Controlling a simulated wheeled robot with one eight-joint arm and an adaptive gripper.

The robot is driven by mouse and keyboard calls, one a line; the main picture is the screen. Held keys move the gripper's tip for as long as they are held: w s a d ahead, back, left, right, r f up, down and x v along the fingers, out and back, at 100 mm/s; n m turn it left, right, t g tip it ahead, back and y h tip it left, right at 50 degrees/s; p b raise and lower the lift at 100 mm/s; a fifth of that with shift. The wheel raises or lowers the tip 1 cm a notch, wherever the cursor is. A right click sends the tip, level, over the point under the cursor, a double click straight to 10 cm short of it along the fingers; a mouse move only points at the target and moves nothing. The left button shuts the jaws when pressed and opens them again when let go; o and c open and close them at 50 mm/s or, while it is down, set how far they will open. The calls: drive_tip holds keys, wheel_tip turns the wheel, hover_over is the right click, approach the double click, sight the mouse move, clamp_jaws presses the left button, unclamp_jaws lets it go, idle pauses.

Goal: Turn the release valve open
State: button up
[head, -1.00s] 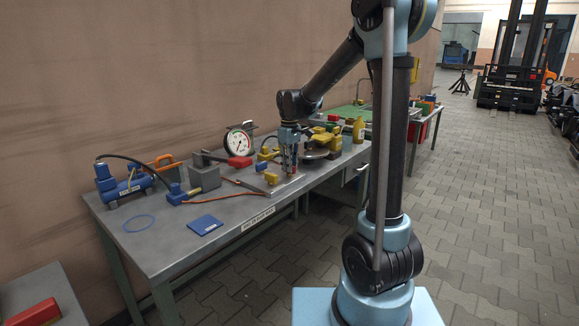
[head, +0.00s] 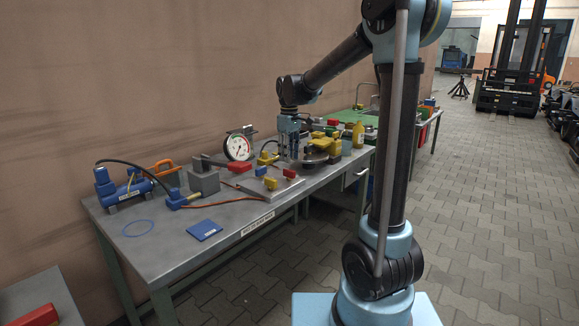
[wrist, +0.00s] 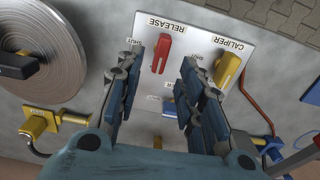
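The release valve (wrist: 161,53) is a red lever on a pale panel (wrist: 190,40), under the word RELEASE, with a SHUT mark beside it. It also shows in the head view (head: 289,173). The lever runs roughly along the picture's vertical in the wrist view. My gripper (wrist: 161,64) is open and empty, its two blue fingers on either side of the lever in that view; contact does not show. In the head view my gripper (head: 288,156) hangs above the bench, just beyond the panel. A yellow CALIPER valve (wrist: 228,70) sits beside the release valve.
A round metal disc (wrist: 55,50) lies left of my fingers in the wrist view, with a yellow fitting (wrist: 38,125) below it. The bench's front left is mostly clear.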

wheel_tip(320, 180, up, 6)
drive_tip(key=shift+f, duration=0.15)
idle(0.4)
drive_tip(key=s+d+f+m, duration=0.1)
drive_tip(key=s+d+m, duration=0.2)
drive_tip(key=s+d, duration=0.6)
drive_tip(key=s+d+f+m, duration=0.2)
drive_tip(key=s+d+f, duration=0.2)
drive_tip(key=s+f, duration=0.2)
drive_tip(key=s+d+f+m+t, duration=0.1)
drive_tip(key=s+d+f+m, duration=0.2)
drive_tip(key=s+f, duration=0.3)
drive_tip(key=s+d+f+m+t, duration=0.1)
drive_tip(key=s+d+f, duration=0.4)
drive_tip(key=s, duration=0.5)
drive_tip(key=shift+s+d+f+m, duration=0.35)
drive_tip(key=shift+s+f+m, duration=0.1)
drive_tip(key=shift+m, duration=0.25)
drive_tip(key=shift+w+f, duration=0.2)
drive_tip(key=shift+w, duration=0.3)
